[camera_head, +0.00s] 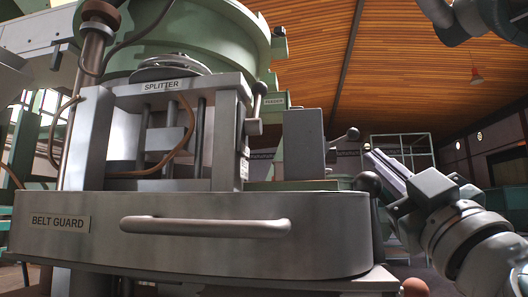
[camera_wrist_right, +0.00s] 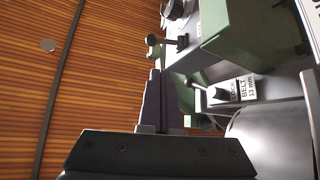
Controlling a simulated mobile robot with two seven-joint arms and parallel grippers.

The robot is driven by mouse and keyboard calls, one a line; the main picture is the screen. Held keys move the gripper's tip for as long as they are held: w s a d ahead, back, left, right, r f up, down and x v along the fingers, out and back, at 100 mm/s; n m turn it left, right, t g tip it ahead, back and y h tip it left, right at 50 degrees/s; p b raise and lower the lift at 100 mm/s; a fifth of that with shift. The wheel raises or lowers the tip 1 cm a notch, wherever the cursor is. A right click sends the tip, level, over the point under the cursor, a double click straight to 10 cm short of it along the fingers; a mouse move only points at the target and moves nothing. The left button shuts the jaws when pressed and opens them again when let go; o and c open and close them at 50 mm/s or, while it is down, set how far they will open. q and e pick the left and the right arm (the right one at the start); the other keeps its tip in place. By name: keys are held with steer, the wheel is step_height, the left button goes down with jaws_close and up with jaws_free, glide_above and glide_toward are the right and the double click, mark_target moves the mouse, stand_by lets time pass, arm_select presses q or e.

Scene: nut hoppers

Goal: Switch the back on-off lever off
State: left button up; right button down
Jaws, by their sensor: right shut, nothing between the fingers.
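My right gripper (camera_head: 374,156) comes in from the right in the head view, its fingers shut and pointing up-left beside the machine's right end. In the right wrist view the shut fingers (camera_wrist_right: 160,78) are empty. Beyond their tips stands a small ball-ended lever (camera_wrist_right: 152,41); contact with it cannot be made out. A ball-ended lever (camera_head: 352,133) also shows past the fingertips in the head view. A dark-knobbed lever (camera_wrist_right: 198,80) sits by the BELT label in the wrist view. No on-off marking is readable, so I cannot tell which lever is the back one. My left gripper is not in view.
The belt guard (camera_head: 190,247) with its long handle (camera_head: 205,226) fills the front. Above it stand the splitter frame (camera_head: 90,140), a lever (camera_head: 257,105) and a grey box (camera_head: 303,145). A dark ball knob (camera_head: 367,182) is close to my right gripper.

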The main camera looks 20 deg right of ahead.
mark_target(349, 136)
steer(key=shift+h, duration=0.3)
steer(key=p+x, duration=0.4)
steer(key=x, duration=0.4)
steer(key=shift+w+r, duration=0.25)
steer(key=shift+w+d+r+p, duration=0.2)
steer(key=shift+w+r+p, duration=0.15)
steer(key=shift+w, duration=0.3)
steer(key=shift+f, duration=0.1)
